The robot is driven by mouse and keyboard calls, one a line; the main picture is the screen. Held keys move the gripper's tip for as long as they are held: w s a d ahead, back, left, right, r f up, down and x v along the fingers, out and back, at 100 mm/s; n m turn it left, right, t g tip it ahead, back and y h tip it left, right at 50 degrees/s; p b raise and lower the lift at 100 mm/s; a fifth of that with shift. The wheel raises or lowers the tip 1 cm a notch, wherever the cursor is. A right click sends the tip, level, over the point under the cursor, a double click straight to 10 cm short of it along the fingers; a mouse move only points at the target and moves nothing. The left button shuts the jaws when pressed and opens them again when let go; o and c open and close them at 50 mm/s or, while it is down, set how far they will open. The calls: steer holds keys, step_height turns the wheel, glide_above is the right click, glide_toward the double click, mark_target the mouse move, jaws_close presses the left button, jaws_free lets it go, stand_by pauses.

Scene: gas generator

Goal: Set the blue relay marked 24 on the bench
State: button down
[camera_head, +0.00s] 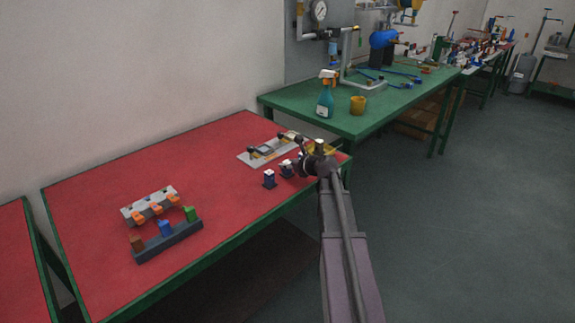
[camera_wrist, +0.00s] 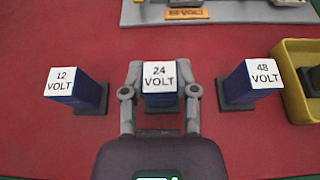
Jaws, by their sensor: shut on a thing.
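The relay marked 24 VOLT (camera_wrist: 160,78) has a white top and a dark base. My gripper (camera_wrist: 161,90) is shut on it, with one finger on its left side and one on its right. It appears upright at the red bench top (camera_wrist: 45,135); I cannot tell whether its base touches the bench. The blue relay marked 12 (camera_wrist: 75,88) stands to its left and the blue relay marked 48 (camera_wrist: 250,84) to its right, both apart from the fingers. In the head view my gripper (camera_head: 299,163) is over the bench's right end, partly hiding the relays.
A grey panel with an orange VOLT label (camera_wrist: 187,13) lies beyond the relays. A yellow tray (camera_wrist: 292,85) is at the right. A dark block with coloured pieces (camera_head: 168,242) sits at the bench's left. The red middle of the bench (camera_head: 215,190) is clear.

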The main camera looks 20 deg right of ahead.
steer(key=shift+c, duration=1.9)
jaws_free()
steer(key=shift+r, duration=0.1)
steer(key=shift+s+r+p, duration=0.15)
steer(key=shift+p, duration=0.2)
steer(key=p+v, duration=0.4)
steer(key=v, duration=0.7)
steer(key=shift+s+d, duration=0.25)
steer(key=shift+s, duration=0.05)
